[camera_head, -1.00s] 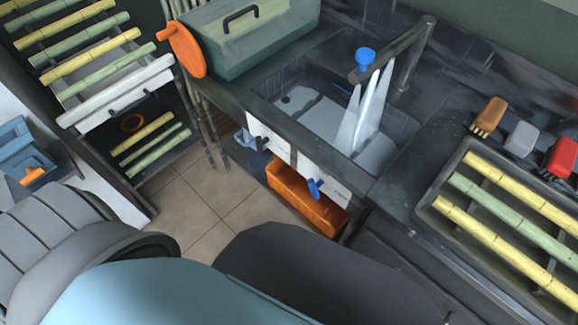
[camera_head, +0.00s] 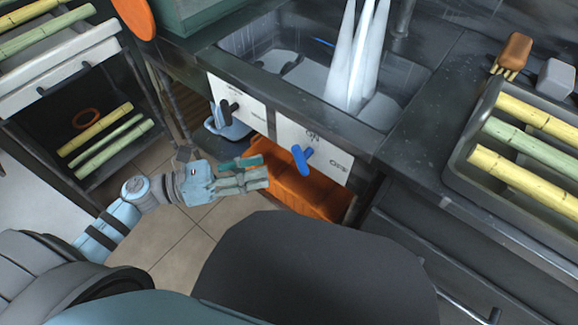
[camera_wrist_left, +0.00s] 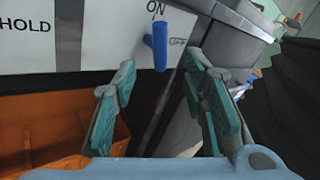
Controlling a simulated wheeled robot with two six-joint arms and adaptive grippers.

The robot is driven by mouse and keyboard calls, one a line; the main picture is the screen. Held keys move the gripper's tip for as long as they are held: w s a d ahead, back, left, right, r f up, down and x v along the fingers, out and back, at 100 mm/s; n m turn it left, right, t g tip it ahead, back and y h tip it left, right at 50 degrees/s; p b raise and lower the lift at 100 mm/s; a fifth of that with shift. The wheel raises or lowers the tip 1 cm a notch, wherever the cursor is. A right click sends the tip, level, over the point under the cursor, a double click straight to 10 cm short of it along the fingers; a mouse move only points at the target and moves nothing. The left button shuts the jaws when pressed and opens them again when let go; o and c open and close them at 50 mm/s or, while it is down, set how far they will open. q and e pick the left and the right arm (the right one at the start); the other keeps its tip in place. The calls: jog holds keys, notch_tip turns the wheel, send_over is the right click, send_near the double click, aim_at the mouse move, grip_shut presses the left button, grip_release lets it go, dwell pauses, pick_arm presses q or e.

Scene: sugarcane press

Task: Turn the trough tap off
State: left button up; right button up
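The blue tap lever (camera_head: 301,158) sits on a white panel (camera_head: 287,133) on the trough's front, marked ON and OFF. In the left wrist view the lever (camera_wrist_left: 157,45) stands upright just below ON, with OFF to its right. Water streams (camera_head: 357,62) fall into the trough (camera_head: 405,85). My left gripper (camera_head: 264,170) is left of the lever and apart from it. In the left wrist view the gripper (camera_wrist_left: 158,78) has its two fingers spread and empty, with the lever ahead between them. My right gripper is not in view.
A black lever (camera_head: 229,106) sits on another white panel to the left. An orange crate (camera_head: 318,197) is below the panels. A grey tray (camera_head: 455,172) of cane stands on the counter at right. A rack with cane (camera_head: 95,128) is at left.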

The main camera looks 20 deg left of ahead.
aim_at(305, 156)
pick_arm(q)
jog(key=x, duration=0.7)
jog(key=shift+w+d, duration=0.25)
jog(key=shift+d, duration=0.1)
jog(key=shift+c, duration=0.4)
grip_shut()
